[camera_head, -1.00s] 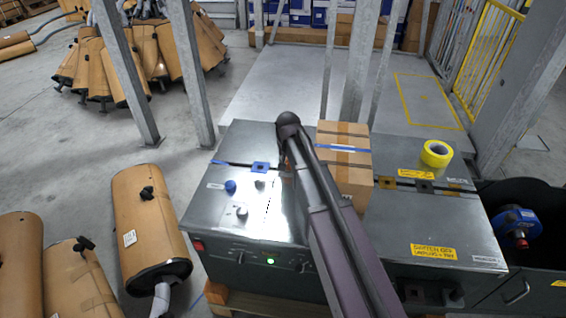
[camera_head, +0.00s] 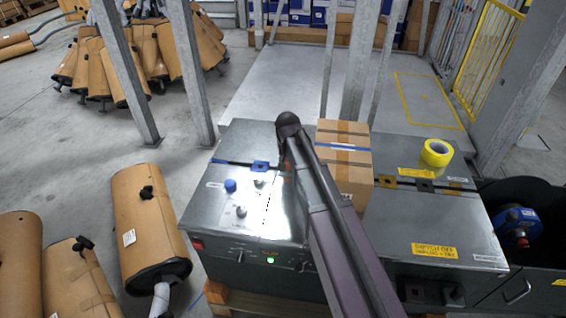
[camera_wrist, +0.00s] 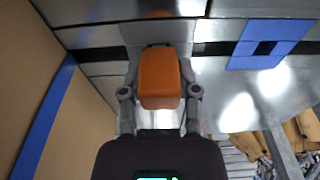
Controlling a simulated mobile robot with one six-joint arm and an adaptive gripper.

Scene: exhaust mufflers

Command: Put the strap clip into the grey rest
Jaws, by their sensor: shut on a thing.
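My gripper (camera_wrist: 160,95) is shut on an orange block-shaped piece, which I take to be the strap clip (camera_wrist: 160,77). The clip sits between both fingers in the wrist view, above the grey metal top of the machine. A grey square patch (camera_wrist: 135,31) shows just beyond the clip and looks like the grey rest; the clip partly covers it. I cannot tell whether the clip touches it. In the head view my arm hides the gripper and most of this spot.
A blue square frame (camera_head: 261,166) lies on the machine top to the left of my arm; it also shows in the wrist view (camera_wrist: 267,48). A cardboard box stack (camera_head: 345,165) stands close on the right. Yellow tape (camera_head: 437,153) sits further right. Knobs (camera_head: 231,185) stand front left.

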